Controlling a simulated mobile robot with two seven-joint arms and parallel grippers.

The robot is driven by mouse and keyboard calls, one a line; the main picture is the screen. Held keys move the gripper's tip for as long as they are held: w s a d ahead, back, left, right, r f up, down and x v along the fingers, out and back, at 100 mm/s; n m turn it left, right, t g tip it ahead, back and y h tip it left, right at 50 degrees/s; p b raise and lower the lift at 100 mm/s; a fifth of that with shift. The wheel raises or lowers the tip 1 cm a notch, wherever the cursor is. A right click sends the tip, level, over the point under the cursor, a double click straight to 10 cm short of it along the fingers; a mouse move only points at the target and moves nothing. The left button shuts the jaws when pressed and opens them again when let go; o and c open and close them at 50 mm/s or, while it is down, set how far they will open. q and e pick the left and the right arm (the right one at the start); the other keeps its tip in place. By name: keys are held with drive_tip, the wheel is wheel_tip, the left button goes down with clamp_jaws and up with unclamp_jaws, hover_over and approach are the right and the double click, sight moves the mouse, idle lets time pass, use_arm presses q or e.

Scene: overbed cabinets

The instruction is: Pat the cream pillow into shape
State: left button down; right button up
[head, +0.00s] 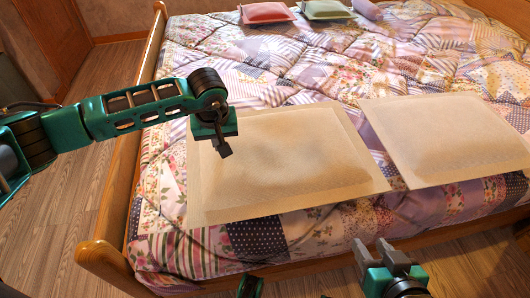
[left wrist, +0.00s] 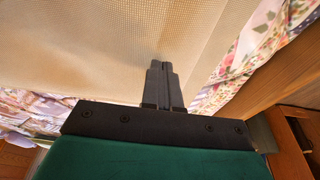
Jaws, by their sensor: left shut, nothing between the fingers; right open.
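Two cream pillows lie flat on the bed's near part. The left cream pillow (head: 290,155) has a raised middle and a flat border; the right cream pillow (head: 455,135) lies beside it, with a narrow gap between. My left gripper (head: 225,151) points down over the left part of the left pillow, shut and empty. In the left wrist view the shut fingers (left wrist: 163,68) show against cream fabric (left wrist: 85,45); I cannot tell whether they touch it. My right gripper (head: 371,246) is open and empty, in front of the bed's near edge, below the pillows in the picture.
A patchwork quilt (head: 285,68) covers the bed. The wooden bed frame (head: 112,205) runs along the left side. Wooden floor (head: 60,225) is clear at left.

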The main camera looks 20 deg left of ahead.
use_arm(q)
drive_tip(key=shift+f, duration=0.15)
wheel_tip(320, 180, up, 7)
drive_tip(key=p, duration=0.5)
use_arm(e)
wheel_tip(320, 180, up, 5)
drive_tip(key=shift+s+f, duration=0.1)
drive_tip(key=shift+c, duration=0.3)
